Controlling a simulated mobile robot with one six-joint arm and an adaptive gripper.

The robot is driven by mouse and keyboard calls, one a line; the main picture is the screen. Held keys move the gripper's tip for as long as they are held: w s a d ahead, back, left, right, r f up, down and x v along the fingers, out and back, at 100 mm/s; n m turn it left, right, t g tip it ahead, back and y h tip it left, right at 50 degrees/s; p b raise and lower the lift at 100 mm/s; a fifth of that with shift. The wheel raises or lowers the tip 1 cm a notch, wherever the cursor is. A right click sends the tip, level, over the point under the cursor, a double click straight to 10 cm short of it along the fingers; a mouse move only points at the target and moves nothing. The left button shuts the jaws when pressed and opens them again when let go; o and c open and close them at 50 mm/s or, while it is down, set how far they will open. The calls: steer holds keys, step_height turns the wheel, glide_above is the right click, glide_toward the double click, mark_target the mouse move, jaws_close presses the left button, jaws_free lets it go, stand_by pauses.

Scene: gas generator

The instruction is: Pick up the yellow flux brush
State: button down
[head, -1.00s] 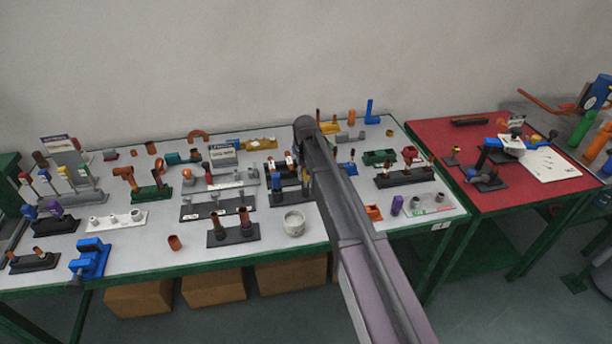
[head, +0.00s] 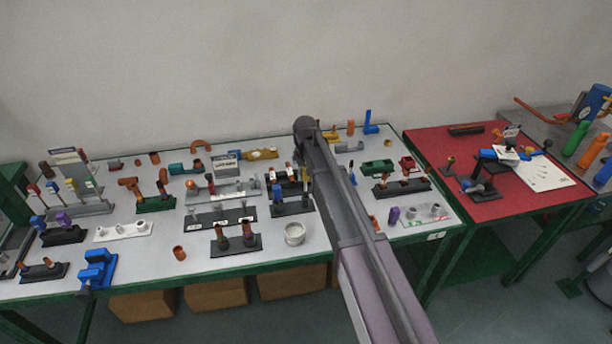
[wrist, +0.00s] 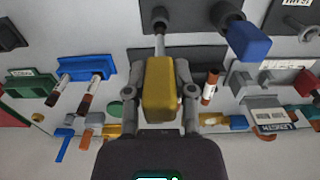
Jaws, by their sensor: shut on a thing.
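The yellow flux brush (wrist: 159,82) shows in the wrist view as a yellow, block-like handle with a thin metal shaft running up towards a dark base. My gripper (wrist: 159,105) is shut on the handle, with one finger on each side. I cannot tell whether the shaft's end still touches the base. A blue-handled piece (wrist: 248,41) is just to the right.
The pale table (head: 150,262) is crowded with small holders, clamps and copper fittings. A red-topped table (head: 440,145) adjoins on the right. Cardboard boxes (head: 215,293) stand under the pale table.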

steer(key=shift+r+p, duration=1.95)
steer(key=shift+r, duration=0.4)
steer(key=shift+d, duration=0.1)
